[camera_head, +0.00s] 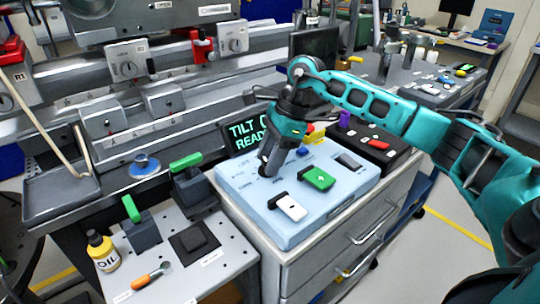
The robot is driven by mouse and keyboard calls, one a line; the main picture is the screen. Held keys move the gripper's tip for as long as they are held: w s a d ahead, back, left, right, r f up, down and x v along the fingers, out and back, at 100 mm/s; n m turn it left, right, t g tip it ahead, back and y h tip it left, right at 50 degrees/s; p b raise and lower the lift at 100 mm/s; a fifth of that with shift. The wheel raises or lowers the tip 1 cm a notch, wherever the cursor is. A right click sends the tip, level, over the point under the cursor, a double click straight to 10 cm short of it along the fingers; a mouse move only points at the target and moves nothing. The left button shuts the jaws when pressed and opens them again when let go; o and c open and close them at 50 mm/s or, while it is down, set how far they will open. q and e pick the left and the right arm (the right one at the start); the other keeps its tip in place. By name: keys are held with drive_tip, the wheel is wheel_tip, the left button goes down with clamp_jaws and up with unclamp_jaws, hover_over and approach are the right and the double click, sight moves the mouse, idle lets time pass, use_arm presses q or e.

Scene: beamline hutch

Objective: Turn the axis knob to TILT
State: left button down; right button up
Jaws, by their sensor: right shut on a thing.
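The light blue control panel (330,205) sits on a grey cabinet in the middle of the camera_head view. My right gripper (268,169) reaches down from the right onto the panel's left rear part. It is shut on the axis knob, which is mostly hidden by the fingers, so I cannot read its pointer. A display (250,136) behind the panel shows "TILT" and "READ..." in green letters, partly covered by my gripper. A white rocker switch (291,208) and a green switch (318,179) are in front of the knob. My left gripper is not in view.
A black box (372,143) with red and white buttons is right of the panel. At left, a perforated plate holds green-handled clamps (187,163), an oil bottle (102,250) and an orange-handled tool (150,276). A grey machine rail (160,118) runs behind.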

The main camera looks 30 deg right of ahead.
drive_tip(key=o, duration=1.1)
drive_tip(key=shift+c, duration=0.2)
drive_tip(key=p+v, duration=0.1)
drive_tip(key=v, duration=1.2)
drive_tip(key=shift+p, duration=0.35)
